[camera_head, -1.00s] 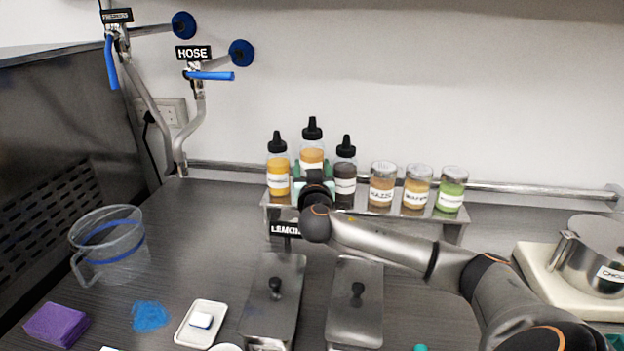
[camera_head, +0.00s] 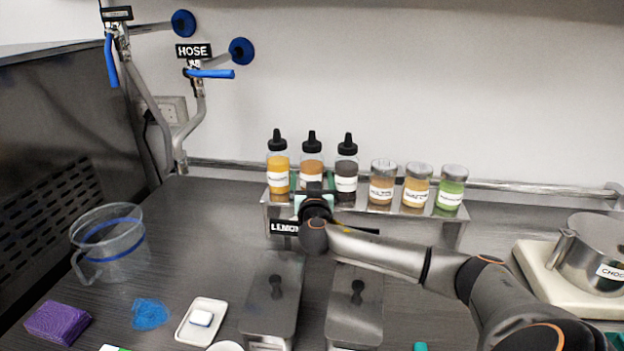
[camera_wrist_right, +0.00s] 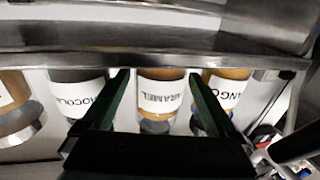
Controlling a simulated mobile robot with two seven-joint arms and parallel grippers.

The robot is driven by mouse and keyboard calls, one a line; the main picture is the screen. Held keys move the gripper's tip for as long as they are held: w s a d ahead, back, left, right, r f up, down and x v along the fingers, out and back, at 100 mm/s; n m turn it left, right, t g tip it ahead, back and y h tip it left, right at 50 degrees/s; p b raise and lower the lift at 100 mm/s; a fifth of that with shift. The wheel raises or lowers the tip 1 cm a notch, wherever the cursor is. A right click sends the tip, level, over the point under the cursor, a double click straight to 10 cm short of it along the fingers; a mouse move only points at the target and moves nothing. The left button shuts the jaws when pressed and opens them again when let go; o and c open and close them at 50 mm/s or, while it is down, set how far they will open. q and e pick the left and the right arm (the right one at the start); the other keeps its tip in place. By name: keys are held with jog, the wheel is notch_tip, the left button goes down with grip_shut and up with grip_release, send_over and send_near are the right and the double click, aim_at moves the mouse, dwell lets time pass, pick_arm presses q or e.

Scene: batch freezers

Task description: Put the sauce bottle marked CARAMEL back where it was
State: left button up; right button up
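The CARAMEL sauce bottle (camera_head: 312,168), brown with a black nozzle cap, stands upright on the metal rack (camera_head: 385,219), between a yellow bottle (camera_head: 278,175) and a dark bottle (camera_head: 346,170). In the right wrist view the caramel bottle (camera_wrist_right: 160,98) shows its label upside down, between the CHOCOLATE bottle (camera_wrist_right: 83,95) and the mango bottle (camera_wrist_right: 225,95). My right gripper (camera_head: 311,184) is low in front of the caramel bottle. In the wrist view its green fingers (camera_wrist_right: 159,78) are spread on either side of that bottle, with gaps visible. My left gripper is out of view.
Several lidded jars (camera_head: 417,185) stand on the rack's right part. Two metal lidded containers (camera_head: 355,305) are in front. A clear jug (camera_head: 108,245) stands at left and a steel pot (camera_head: 592,255) at right. The counter between jug and rack is clear.

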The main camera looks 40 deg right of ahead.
dwell(0.3)
jog(key=shift+r+p, duration=0.1)
jog(key=shift+p, duration=0.2)
jog(key=shift+s, duration=0.1)
jog(key=shift+b+v, duration=0.9)
jog(key=shift+v, duration=2.75)
